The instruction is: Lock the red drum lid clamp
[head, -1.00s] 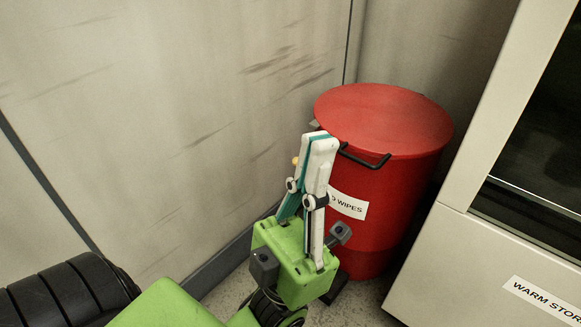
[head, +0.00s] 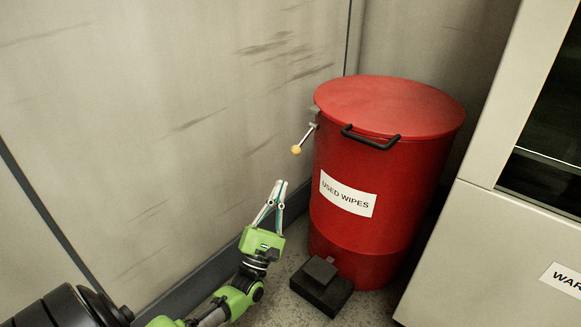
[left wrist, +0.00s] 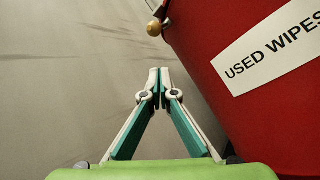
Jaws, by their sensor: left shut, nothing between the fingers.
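The red drum (head: 385,180) stands in the corner with its flat red lid (head: 390,103) on top. The lid clamp is a thin metal lever with a yellow knob (head: 297,149) at the drum's left rim, slanting down and out to the left. In the left wrist view the knob (left wrist: 154,28) shows at the top, above and beyond the fingertips. My left gripper (head: 280,184) is shut and empty, below and left of the knob, apart from the drum. Its closed fingertips also show in the left wrist view (left wrist: 159,72). My right gripper is not in view.
A beige cabinet (head: 480,240) stands close on the right. The wall (head: 170,110) is close behind and left.

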